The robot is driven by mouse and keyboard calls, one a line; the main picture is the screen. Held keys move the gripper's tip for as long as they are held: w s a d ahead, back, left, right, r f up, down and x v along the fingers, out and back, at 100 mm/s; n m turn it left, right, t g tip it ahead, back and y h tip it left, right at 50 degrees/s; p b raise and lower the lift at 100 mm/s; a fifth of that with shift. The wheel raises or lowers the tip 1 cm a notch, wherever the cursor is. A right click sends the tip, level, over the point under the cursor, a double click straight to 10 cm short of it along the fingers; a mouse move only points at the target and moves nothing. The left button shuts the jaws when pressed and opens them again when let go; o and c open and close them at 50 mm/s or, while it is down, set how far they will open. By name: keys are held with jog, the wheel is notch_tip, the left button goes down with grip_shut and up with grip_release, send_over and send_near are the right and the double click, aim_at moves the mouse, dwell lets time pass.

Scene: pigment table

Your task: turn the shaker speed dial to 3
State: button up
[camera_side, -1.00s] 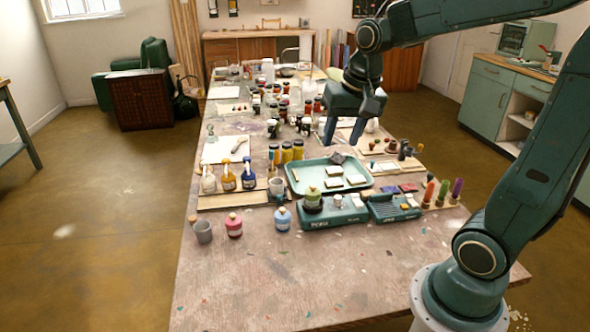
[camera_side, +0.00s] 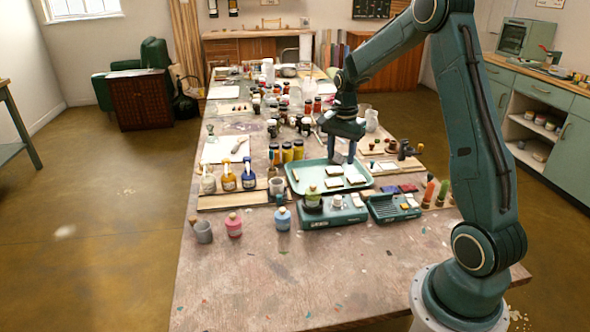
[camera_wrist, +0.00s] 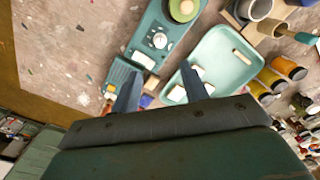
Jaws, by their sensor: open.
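The teal shaker (camera_side: 319,221) stands in front of the tray in the side view, with a green-topped jar (camera_side: 312,194) on its left end. It also shows at the top of the wrist view (camera_wrist: 146,56). Its pale speed dial (camera_side: 336,201) is on the top face; in the wrist view the round dial (camera_wrist: 160,41) is clear of my fingers, but its setting is too small to read. My gripper (camera_side: 341,158) is open and empty, pointing down above the tray, behind and above the shaker. In the wrist view my gripper (camera_wrist: 161,71) has its fingers spread below the dial.
A teal tray (camera_side: 297,188) with pale tiles lies behind the shaker. A second teal device (camera_side: 389,212) sits right beside it. Several bottles and jars stand to the left and behind. The table's front (camera_side: 270,290) is clear.

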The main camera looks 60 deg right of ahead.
aim_at(338, 197)
jog(key=shift+d+f, duration=0.25)
jog(key=shift+f, duration=0.05)
jog(key=shift+f, duration=0.2)
notch_tip(338, 197, down, 13)
jog(key=shift+f, duration=0.2)
dwell(0.5)
grip_shut()
